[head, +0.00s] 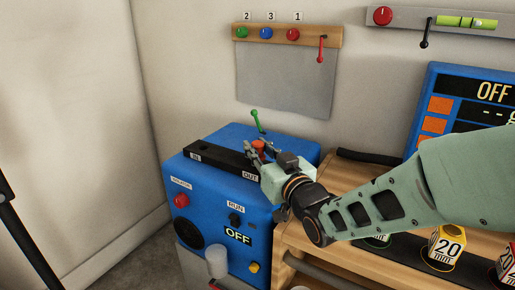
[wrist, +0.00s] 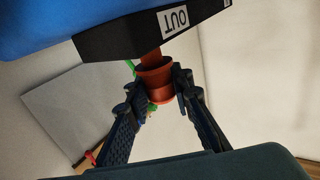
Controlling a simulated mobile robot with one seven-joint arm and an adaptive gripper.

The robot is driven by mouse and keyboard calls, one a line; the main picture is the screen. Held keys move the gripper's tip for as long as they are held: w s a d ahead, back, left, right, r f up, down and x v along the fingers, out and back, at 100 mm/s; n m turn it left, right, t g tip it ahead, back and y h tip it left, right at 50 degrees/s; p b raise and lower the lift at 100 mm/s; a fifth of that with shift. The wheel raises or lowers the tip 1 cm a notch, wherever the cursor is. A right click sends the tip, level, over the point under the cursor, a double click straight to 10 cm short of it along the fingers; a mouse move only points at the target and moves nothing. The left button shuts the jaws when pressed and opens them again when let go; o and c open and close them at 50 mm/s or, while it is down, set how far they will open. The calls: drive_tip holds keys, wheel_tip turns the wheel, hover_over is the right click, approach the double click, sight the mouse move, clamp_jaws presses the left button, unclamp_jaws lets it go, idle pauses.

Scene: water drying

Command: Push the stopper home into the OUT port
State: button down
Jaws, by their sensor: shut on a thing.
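My gripper (head: 257,152) is at the top of the blue machine, at the OUT end of its black bar. In the wrist view my gripper (wrist: 160,92) is shut on the orange-red stopper (wrist: 155,80), one finger on each side. The stopper (head: 259,146) also shows between the fingers in the head view. Its narrower end meets the black block (wrist: 120,32) marked OUT in the wrist view; how deep it sits in the port is hidden. The black bar (head: 215,153) carries an IN label at its left end and an OUT label at its right end.
The blue machine (head: 215,205) has a panel reading OFF. A green lever (head: 257,120) stands behind my gripper. A rail with coloured knobs (head: 266,33) hangs on the wall.

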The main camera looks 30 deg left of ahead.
sight(261, 154)
drive_tip(key=shift+f+b, duration=0.5)
drive_tip(key=shift+f, duration=0.1)
drive_tip(key=c, duration=1.6)
unclamp_jaws()
drive_tip(key=shift+d, duration=0.1)
drive_tip(key=v, duration=0.7)
drive_tip(key=shift+s+d, duration=0.15)
drive_tip(key=shift+r, duration=0.1)
